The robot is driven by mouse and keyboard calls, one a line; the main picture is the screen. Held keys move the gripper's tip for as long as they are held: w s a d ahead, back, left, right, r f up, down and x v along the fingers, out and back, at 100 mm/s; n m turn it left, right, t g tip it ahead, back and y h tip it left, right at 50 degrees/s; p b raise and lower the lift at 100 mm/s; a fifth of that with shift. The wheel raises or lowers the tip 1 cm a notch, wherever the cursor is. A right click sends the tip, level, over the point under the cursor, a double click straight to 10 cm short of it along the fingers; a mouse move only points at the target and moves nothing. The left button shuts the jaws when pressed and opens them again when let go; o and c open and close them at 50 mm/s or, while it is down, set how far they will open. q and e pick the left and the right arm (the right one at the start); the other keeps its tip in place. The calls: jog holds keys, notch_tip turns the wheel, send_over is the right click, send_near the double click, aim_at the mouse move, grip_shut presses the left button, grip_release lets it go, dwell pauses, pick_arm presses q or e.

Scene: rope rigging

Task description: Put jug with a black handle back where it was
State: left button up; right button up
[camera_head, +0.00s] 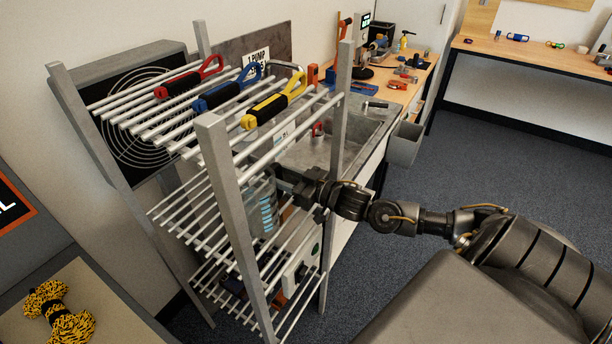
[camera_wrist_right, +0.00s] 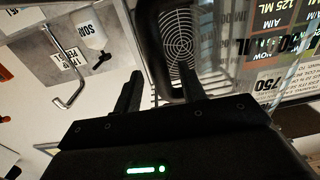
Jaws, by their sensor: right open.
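The clear jug (camera_head: 265,212) with blue markings stands on the middle shelf of the wire rack, partly hidden by rack bars and a post. In the right wrist view, the jug's printed wall (camera_wrist_right: 268,72) fills the right side, and its black handle (camera_wrist_right: 151,42) runs down between the fingers. My right gripper (camera_head: 281,176) reaches into the rack from the right, at the jug's handle side. In the wrist view, its fingers (camera_wrist_right: 160,78) are apart, one on each side of the handle. I cannot tell whether they touch it. My left gripper is not in view.
The rack's grey posts (camera_head: 225,190) and upper shelf bars stand close around the right gripper. A sink (camera_head: 345,135) is behind. Floor to the right is open.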

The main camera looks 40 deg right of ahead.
jog(key=b+v, duration=0.1)
jog(key=v, duration=0.8)
jog(key=shift+s, duration=0.1)
dwell(0.4)
